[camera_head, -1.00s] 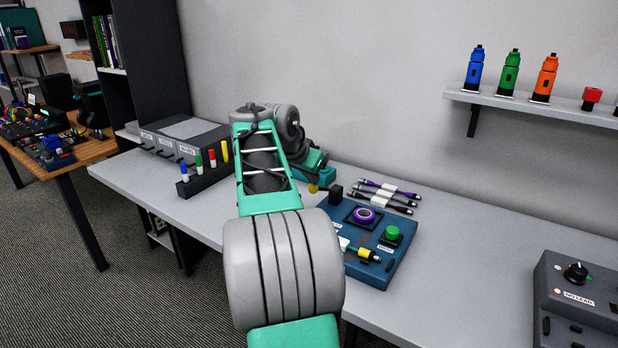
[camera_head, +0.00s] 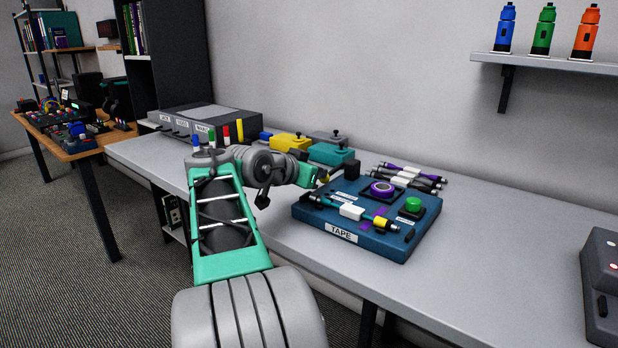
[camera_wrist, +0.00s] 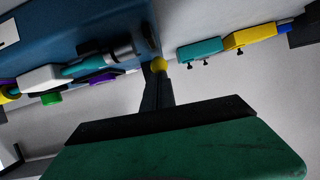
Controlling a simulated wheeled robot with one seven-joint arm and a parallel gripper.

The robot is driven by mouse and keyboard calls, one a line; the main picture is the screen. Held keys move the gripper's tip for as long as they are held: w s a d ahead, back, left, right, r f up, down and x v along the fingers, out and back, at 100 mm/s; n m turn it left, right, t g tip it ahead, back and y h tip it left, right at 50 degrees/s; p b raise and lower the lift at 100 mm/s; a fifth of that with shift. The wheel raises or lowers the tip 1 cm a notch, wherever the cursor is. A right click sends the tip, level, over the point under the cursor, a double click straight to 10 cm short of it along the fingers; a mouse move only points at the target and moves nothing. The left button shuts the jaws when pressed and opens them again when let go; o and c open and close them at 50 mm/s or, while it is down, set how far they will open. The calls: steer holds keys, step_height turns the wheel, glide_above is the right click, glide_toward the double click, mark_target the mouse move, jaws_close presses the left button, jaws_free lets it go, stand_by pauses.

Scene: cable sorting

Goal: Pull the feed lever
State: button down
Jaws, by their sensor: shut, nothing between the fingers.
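The blue tape station (camera_head: 400,245) sits on the grey bench with a "TAPE" label on its front. In the head view my gripper (camera_head: 320,178) is at the station's back-left corner, small and partly hidden by my arm. A cable with a white label (camera_head: 352,211) and yellow connector lies across the station.
A purple tape roll (camera_head: 382,189) and a green button (camera_head: 413,204) are on the station. Several cables (camera_head: 410,177) lie behind it. Yellow (camera_head: 288,143) and teal (camera_head: 331,154) boxes stand behind my wrist. The bench (camera_head: 500,240) is clear right of the station.

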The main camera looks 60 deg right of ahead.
steer(key=shift+a+f, duration=0.1)
steer(key=shift+f, duration=0.3)
steer(key=r+p, duration=0.1)
steer(key=a+r, duration=0.1)
steer(key=r, duration=0.1)
steer(key=r+p, duration=0.1)
steer(key=shift+a+r+p, duration=0.15)
steer(key=shift+a+p, duration=0.15)
steer(key=f+p+v, duration=0.1)
steer(key=v, duration=0.9)
steer(key=shift+a, duration=0.25)
